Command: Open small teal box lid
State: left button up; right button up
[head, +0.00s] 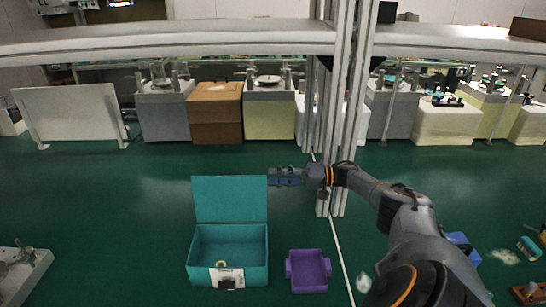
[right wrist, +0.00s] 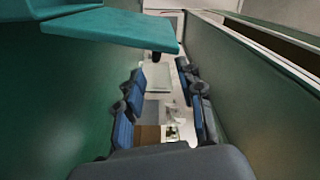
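The small teal box (head: 200,262) stands on the green surface in the head view, left of centre. Its lid (head: 229,199) stands up at the back, so the box is open. A small yellowish item (head: 221,264) shows inside. The front wall carries a white label (head: 227,275) with a dark knob. My right gripper (head: 272,176) points left at the lid's upper right edge; whether it touches is unclear. In the right wrist view its fingers (right wrist: 164,95) are apart with nothing between them, and the teal lid (right wrist: 115,28) shows beyond them at upper left. My left gripper is out of view.
A purple bin (head: 309,271) stands right of the box. Metal posts (head: 345,100) rise behind my right arm. A blue object (head: 463,246) lies partly behind that arm. Green floor left of the box is clear, apart from a pale machine (head: 22,273) at the lower left corner.

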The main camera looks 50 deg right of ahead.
jog(key=b+v, duration=1)
jog(key=v, duration=0.4)
jog(key=shift+b, duration=0.4)
dwell(0.5)
dwell(0.6)
